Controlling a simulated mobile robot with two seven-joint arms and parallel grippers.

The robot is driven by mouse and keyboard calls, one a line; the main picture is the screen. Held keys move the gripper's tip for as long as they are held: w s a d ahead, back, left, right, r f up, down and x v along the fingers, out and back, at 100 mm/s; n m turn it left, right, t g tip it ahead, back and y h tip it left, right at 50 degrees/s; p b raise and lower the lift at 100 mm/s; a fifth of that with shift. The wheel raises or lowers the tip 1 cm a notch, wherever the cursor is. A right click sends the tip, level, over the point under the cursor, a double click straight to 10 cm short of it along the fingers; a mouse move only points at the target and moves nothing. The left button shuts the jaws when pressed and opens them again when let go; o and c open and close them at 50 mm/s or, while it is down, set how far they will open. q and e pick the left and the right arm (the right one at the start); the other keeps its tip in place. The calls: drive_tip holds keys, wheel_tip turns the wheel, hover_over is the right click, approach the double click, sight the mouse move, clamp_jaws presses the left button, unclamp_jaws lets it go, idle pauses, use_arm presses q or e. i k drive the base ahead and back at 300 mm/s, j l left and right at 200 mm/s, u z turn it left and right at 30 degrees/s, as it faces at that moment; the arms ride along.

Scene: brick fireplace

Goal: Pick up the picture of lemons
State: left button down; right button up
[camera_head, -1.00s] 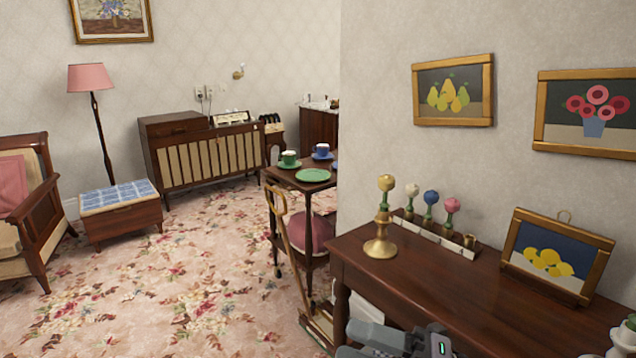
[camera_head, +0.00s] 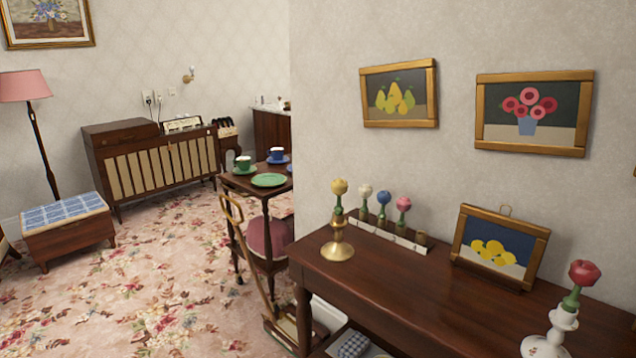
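The picture of lemons (camera_head: 492,250) has a wooden frame with a small hanging loop on top. It shows yellow lemons on a dark blue and pale ground. It stands leaning back on the dark wooden table (camera_head: 400,291), near the wall, and nothing touches it from the front. Neither of my grippers shows in the head view now.
A brass candlestick (camera_head: 338,245), a white rack (camera_head: 389,235) with several coloured flowers and a white candlestick (camera_head: 549,337) stand on the table. Pictures of pears (camera_head: 399,94) and pink flowers (camera_head: 532,112) hang above. Carpet (camera_head: 150,290) at left is open.

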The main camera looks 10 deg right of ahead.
sight(510, 245)
drive_tip(key=z, duration=1.25)
drive_tip(key=i+j+u, duration=0.25)
drive_tip(key=k, duration=0.05)
